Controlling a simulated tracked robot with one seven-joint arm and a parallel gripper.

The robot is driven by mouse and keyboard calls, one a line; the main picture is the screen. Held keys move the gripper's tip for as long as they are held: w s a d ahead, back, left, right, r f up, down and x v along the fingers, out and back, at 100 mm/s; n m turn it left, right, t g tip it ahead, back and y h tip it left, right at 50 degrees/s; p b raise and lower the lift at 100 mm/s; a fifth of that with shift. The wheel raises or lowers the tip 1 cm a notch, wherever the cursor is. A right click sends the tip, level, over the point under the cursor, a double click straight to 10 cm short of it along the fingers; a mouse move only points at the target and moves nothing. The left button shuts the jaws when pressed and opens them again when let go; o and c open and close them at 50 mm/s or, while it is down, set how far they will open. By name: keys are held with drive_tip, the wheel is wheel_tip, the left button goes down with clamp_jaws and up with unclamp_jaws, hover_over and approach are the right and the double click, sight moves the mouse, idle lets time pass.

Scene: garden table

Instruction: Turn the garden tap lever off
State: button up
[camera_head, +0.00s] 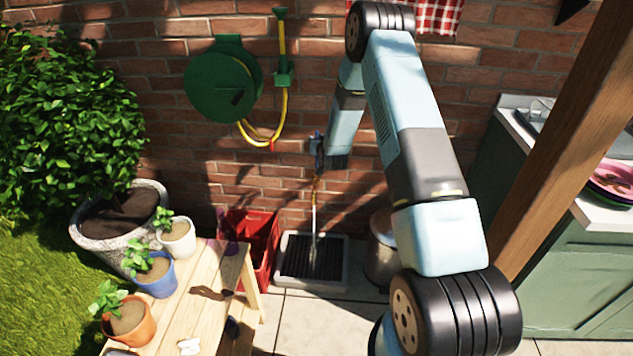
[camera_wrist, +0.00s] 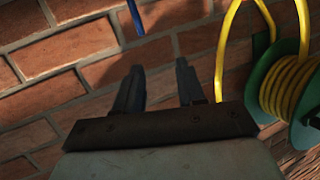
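The garden tap (camera_head: 316,182) is on the brick wall, partly hard to make out beside my arm in the head view. A thin pale stream of water (camera_head: 313,225) runs straight down below it. A narrow blue bar, which looks like the tap lever (camera_wrist: 135,17), enters at the top edge of the wrist view, beyond my left finger and apart from it. My gripper (camera_wrist: 159,68) has its two dark fingers spread, with bare brick showing between them. In the head view my gripper is close to the tap; its fingers are not clear there.
A grated drain (camera_head: 312,280) lies under the tap, beside a red crate (camera_head: 262,240). A green hose reel (camera_head: 215,85) with yellow hose (camera_wrist: 228,45) hangs close by. A wooden bench (camera_head: 205,310) with potted plants stands front left; a wooden post (camera_head: 560,130) is at right.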

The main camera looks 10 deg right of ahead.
wheel_tip(320, 180, down, 13)
drive_tip(key=s+t, duration=0.1)
drive_tip(key=s, duration=0.1)
drive_tip(key=m+t+h, duration=0.2)
approach(318, 179)
drive_tip(key=w, duration=1)
drive_tip(key=shift+w+d+f, duration=0.15)
drive_tip(key=shift+d+f, duration=0.2)
drive_tip(key=shift+d, duration=0.05)
clamp_jaws()
